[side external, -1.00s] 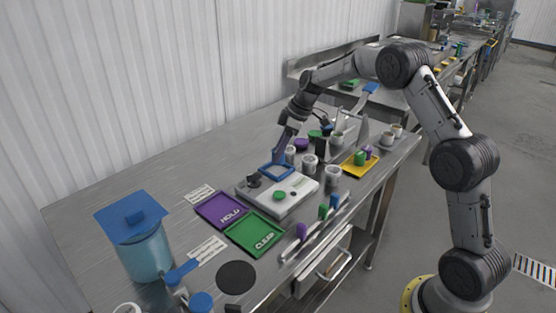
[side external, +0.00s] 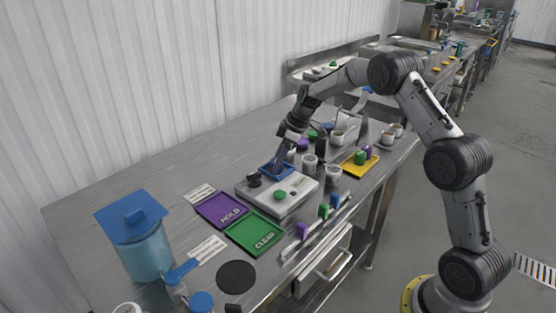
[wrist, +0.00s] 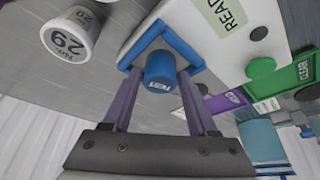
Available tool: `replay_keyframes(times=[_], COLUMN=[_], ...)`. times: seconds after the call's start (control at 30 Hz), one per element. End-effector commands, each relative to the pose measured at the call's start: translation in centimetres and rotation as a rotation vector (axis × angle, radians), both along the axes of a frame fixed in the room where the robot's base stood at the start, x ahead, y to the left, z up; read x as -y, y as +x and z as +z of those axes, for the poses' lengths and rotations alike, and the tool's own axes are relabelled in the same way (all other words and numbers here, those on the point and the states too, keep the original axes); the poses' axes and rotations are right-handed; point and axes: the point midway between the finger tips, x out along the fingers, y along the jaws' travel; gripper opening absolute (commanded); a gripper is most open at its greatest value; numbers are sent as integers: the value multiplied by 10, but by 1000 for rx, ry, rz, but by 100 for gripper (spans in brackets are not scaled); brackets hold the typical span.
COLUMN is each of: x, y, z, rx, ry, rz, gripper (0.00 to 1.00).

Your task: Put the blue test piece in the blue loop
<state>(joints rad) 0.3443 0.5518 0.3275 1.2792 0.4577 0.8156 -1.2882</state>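The blue loop (wrist: 184,50) is a square blue frame on the pale scale-like unit; in the side external view (side external: 263,171) it lies at that unit's far left corner. The blue test piece (wrist: 160,68), a short cylinder marked TEST, shows within the loop's outline in the wrist view. My gripper (wrist: 160,75) points down over the loop, its two purple fingers on either side of the piece, their tips appearing to touch it. It looks shut on the piece. Whether the piece rests on the bottom inside the loop cannot be told. In the side external view, my gripper (side external: 277,168) hides the piece.
The pale unit (side external: 290,203) carries a green button and dark knob. Purple HOLD (side external: 221,210) and green CLEAR (side external: 254,233) trays lie in front. White cups (side external: 309,163) stand close right of the loop. A yellow tray (side external: 347,167) holds small pieces. A lidded blue container (side external: 146,250) stands left.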

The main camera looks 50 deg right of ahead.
Motion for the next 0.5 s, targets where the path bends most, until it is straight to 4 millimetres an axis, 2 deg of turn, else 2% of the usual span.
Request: replay_keyframes(times=[0.13, 0.27, 0.5], x=[0, 2, 14], y=[0, -3, -17], z=[1, 12, 56], rx=[-1, 1, 3], ry=[1, 0, -1], rz=[0, 0, -1], gripper=[60, 60, 60])
